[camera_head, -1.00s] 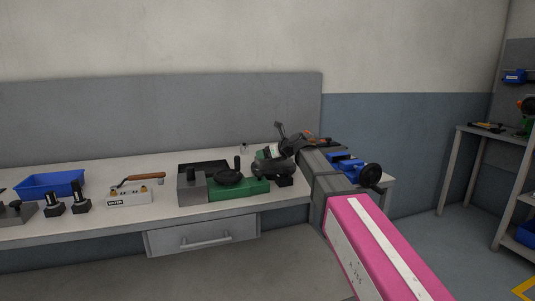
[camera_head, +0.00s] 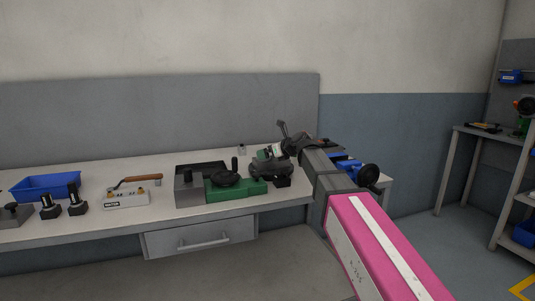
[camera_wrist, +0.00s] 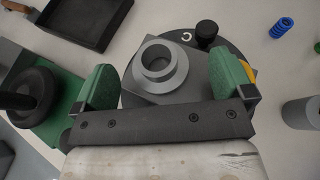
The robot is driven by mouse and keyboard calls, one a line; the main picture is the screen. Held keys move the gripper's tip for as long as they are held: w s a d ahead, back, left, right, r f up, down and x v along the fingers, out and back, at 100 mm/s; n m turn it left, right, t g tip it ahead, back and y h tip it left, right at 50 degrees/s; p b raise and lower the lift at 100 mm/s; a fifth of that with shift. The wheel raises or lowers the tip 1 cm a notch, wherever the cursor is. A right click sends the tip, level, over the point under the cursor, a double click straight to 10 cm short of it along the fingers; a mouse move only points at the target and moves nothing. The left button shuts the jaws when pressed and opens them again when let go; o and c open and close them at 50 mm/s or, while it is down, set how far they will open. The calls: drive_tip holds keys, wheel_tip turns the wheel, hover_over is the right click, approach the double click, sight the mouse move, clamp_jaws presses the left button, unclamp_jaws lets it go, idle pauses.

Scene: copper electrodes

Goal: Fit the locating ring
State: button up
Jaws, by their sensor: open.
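A grey stepped ring (camera_wrist: 160,65) with a round hole shows in the wrist view, and I take it to be the locating ring. It lies on a grey plate on a dark round base (camera_wrist: 205,55) with a black knob. My gripper (camera_wrist: 163,61) is open, its two green fingers on either side of the ring, with visible gaps. I cannot tell how high the fingers are above it. In the head view the round base (camera_head: 268,168) stands on the bench by the green fixture, and my arm hides much of that area.
The green fixture with a black handwheel (camera_wrist: 28,95) and a black tray (camera_wrist: 88,22) lie to the left. A blue spring (camera_wrist: 281,28) and a grey cylinder (camera_wrist: 302,112) lie to the right. In the head view, a blue bin (camera_head: 45,187) stands far left on the bench.

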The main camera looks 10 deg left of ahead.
drive_tip(key=shift+v, duration=1.3)
drive_tip(key=shift+s, duration=0.2)
